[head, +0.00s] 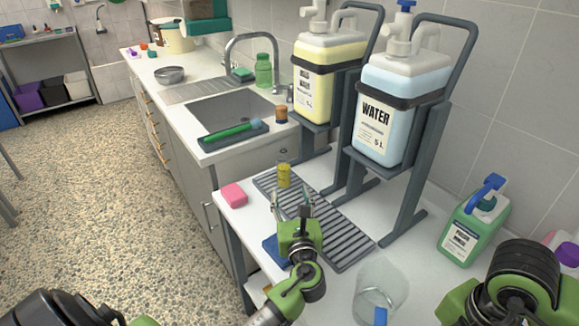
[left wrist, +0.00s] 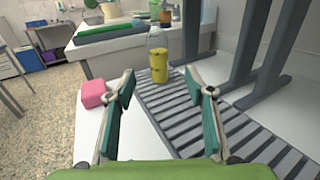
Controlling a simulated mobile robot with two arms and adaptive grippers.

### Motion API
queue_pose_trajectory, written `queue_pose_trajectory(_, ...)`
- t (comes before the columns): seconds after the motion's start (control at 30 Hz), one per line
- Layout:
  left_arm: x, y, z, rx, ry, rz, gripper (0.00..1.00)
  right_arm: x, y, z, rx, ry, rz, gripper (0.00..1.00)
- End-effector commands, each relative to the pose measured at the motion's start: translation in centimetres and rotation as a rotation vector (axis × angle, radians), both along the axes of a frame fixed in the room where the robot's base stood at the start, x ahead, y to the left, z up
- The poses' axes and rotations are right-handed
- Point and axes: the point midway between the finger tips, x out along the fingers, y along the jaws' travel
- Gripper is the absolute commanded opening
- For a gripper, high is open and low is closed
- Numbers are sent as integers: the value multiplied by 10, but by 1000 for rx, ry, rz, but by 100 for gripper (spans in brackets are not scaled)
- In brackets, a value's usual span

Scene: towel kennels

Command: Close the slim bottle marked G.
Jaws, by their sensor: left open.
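A small slim bottle (head: 284,176) with a yellow body stands upright on the far end of the grey slatted drain rack. It also shows in the left wrist view (left wrist: 160,67), ahead of the jaws, with a clear part above the yellow. I cannot read a letter G on it, and I cannot tell whether a cap sits on its top. My left gripper (head: 291,200) is open and empty over the rack, on the near side of the bottle and apart from it. The jaws also show in the left wrist view (left wrist: 166,95). My right gripper's jaws are not in view.
A pink sponge (head: 233,195) lies left of the rack (head: 340,240). The water tank (head: 400,105) and yellow tank (head: 325,80) stand on frames at the right. A green jug (head: 472,232) and clear vessel (head: 372,288) are nearer. A sink (head: 230,108) lies beyond.

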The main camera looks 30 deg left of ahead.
Motion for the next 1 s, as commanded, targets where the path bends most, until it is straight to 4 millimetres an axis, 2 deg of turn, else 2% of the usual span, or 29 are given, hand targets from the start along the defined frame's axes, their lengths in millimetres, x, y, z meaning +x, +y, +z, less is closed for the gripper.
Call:
queue_pose_trajectory(0.27,2,2,0,-2,-1,1,49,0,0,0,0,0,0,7)
queue_pose_trajectory(0.7,49,43,0,-2,-2,2,49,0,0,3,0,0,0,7)
queue_pose_trajectory(1.0,52,45,-1,-4,-1,1,49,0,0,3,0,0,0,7)
